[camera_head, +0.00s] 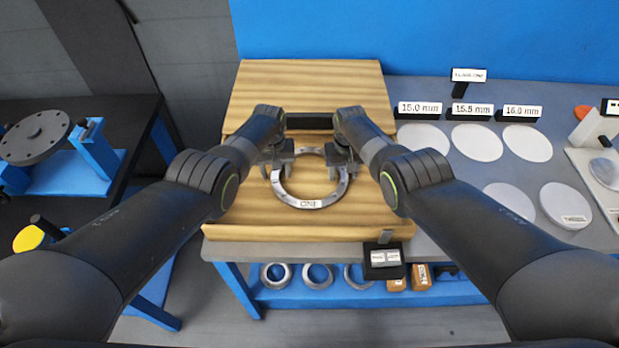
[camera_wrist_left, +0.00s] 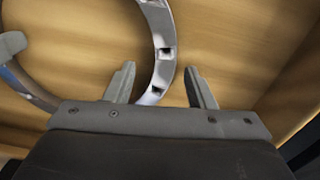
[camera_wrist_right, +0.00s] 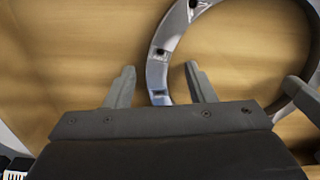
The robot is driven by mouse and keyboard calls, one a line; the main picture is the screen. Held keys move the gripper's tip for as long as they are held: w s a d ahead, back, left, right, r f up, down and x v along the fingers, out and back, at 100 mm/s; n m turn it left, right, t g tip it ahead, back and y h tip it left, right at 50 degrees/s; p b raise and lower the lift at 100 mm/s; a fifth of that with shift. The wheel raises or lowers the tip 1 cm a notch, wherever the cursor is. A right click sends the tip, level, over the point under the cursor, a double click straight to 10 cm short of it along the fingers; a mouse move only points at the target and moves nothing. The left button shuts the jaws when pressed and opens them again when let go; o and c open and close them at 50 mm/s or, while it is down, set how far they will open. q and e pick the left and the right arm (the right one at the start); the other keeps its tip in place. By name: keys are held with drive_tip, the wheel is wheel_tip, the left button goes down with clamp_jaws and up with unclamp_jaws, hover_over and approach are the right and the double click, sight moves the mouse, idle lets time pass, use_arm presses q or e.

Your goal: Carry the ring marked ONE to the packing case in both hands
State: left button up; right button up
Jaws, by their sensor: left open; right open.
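The steel ring marked ONE (camera_head: 309,203) lies flat on the wooden packing case (camera_head: 240,222), its label towards me. My left gripper (camera_head: 277,164) is at its left side and my right gripper (camera_head: 341,164) at its right side. In the left wrist view the ring's band (camera_wrist_left: 163,45) passes between the open fingers (camera_wrist_left: 160,70), with small square holes in it. Whether any finger touches the ring cannot be told.
A black bar (camera_head: 310,121) crosses the case behind the ring. A small black box (camera_head: 383,262) stands at its front right. Thickness signs (camera_head: 420,109) and pale discs (camera_head: 479,142) are on the grey table to the right. More rings (camera_head: 317,275) lie on the lower shelf.

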drive_tip(key=shift+r, duration=0.1)
use_arm(q)
wheel_tip(320, 180, up, 12)
use_arm(e)
wheel_tip(320, 180, up, 12)
idle(1.3)
use_arm(q)
drive_tip(key=shift+s+f, duration=0.1)
drive_tip(key=shift+f, duration=0.1)
idle(0.3)
